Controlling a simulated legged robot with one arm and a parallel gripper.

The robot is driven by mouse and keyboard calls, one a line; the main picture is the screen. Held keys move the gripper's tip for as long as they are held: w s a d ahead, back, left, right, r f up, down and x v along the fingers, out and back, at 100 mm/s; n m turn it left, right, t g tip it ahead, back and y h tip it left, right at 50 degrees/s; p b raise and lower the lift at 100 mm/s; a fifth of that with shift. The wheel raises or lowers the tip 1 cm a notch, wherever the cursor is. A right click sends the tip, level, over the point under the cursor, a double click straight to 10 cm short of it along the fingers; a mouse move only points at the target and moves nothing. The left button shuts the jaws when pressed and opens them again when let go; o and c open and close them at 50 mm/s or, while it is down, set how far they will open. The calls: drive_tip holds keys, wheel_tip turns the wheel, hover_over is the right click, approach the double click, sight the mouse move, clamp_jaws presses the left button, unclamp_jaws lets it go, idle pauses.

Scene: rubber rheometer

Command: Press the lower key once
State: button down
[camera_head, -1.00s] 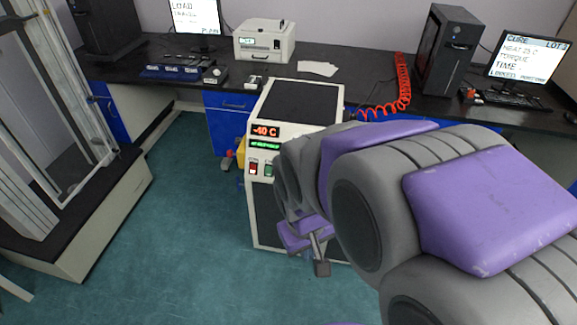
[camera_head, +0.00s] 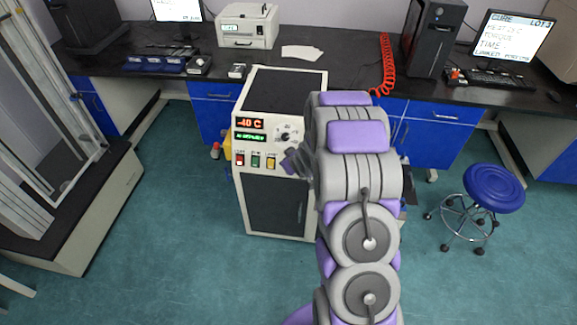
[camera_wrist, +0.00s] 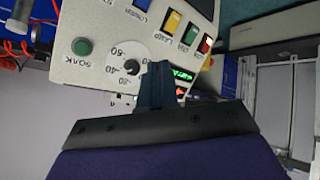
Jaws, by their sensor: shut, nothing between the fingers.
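The machine cabinet (camera_head: 275,205) has a pale control panel on its upper front. In the head view a red key (camera_head: 240,159), a green key (camera_head: 255,161) and a yellow key (camera_head: 271,163) sit in a row below a dial. In the wrist view the panel appears rotated, and a blue key (camera_wrist: 142,4) sits beside the yellow key (camera_wrist: 172,21), cut by the top edge. My gripper (camera_head: 289,161) is shut and empty, in front of the panel by the yellow key. In the wrist view my gripper (camera_wrist: 155,68) overlaps the dial, apparently apart from the keys.
A red display (camera_head: 250,123) reads about -40 C above a green display (camera_head: 250,136). A round green button labelled SOAK (camera_wrist: 82,46) is on the panel. A blue stool (camera_head: 493,188) stands to the right. The bench (camera_head: 340,75) runs behind.

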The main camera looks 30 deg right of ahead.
drive_tip(key=shift+a+f+t+y+p, duration=1.05)
drive_tip(key=shift+f+t+y+p, duration=0.65)
drive_tip(key=shift+f+t, duration=3.05)
drive_tip(key=w+d+f+g+b, duration=0.1)
drive_tip(key=w+d+f+b, duration=0.2)
drive_tip(key=w+d+f, duration=0.2)
drive_tip(key=shift+w+f, duration=0.25)
drive_tip(key=shift+w, duration=0.25)
drive_tip(key=shift+d+f+g, duration=0.1)
drive_tip(key=shift+d+g, duration=0.15)
drive_tip(key=shift+d, duration=0.2)
